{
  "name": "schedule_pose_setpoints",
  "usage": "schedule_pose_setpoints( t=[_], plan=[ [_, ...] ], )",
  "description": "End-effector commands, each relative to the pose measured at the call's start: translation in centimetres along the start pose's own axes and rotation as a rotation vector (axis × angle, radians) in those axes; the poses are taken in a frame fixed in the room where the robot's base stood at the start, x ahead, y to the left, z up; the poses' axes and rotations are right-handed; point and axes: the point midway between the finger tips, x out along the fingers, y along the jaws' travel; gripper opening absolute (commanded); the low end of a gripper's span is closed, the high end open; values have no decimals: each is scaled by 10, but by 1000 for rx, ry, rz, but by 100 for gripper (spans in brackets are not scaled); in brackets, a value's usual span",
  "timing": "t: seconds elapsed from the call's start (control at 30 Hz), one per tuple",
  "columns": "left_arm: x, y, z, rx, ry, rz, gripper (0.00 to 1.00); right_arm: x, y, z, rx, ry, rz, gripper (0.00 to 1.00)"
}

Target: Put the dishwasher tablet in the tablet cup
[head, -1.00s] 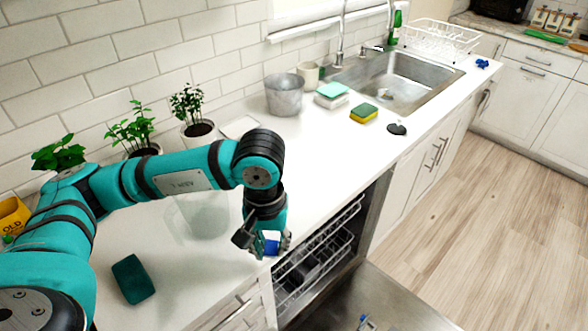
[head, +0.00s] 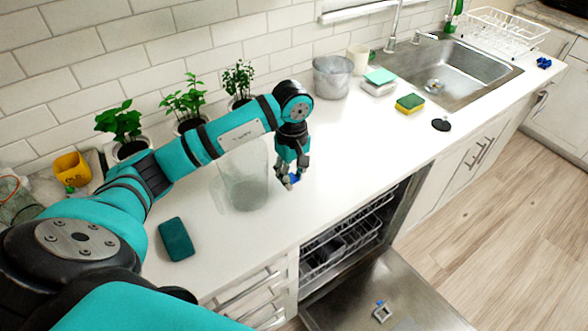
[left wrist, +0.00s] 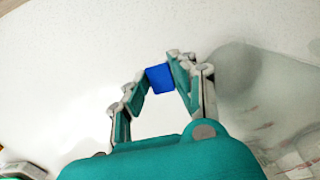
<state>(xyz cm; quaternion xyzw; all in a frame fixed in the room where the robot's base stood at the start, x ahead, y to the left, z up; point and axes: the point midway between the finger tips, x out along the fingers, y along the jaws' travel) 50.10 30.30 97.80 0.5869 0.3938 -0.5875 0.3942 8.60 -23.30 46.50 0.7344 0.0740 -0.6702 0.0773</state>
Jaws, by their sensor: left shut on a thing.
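My left gripper (head: 290,180) is shut on the blue dishwasher tablet (head: 294,178), over the white counter just right of the clear glass vase. In the left wrist view the tablet (left wrist: 159,78) is a blue block between the fingertips (left wrist: 160,72). How high it is above the counter is hard to tell. The tablet cup (head: 381,311) seems to be the small pale square fitting with a bit of blue on the inner face of the open dishwasher door (head: 415,290), low in the head view. My right gripper is not in view.
The glass vase (head: 243,178) stands close beside the left gripper. A dark green sponge-like block (head: 176,239) lies near the counter's front. The dishwasher rack (head: 340,245) is under the counter.

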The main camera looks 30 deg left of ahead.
Motion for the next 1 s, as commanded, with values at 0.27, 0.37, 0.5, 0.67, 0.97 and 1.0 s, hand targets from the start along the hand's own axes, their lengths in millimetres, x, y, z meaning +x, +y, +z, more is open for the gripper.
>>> schedule_pose_setpoints(
  t=[0.27,0.37,0.5,0.67,0.97,1.0],
  plan=[
    [4,18,-24,2,0,-1,5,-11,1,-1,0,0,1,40],
    [12,18,-24,2,-3,-5,5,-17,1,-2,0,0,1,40],
    [30,17,-23,2,-5,-5,5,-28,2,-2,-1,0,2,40],
    [39,18,-24,3,1,-1,5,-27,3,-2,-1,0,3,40],
    [42,18,-25,3,2,0,27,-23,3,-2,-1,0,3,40],
    [41,18,-24,3,1,0,33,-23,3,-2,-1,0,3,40]
  ],
)
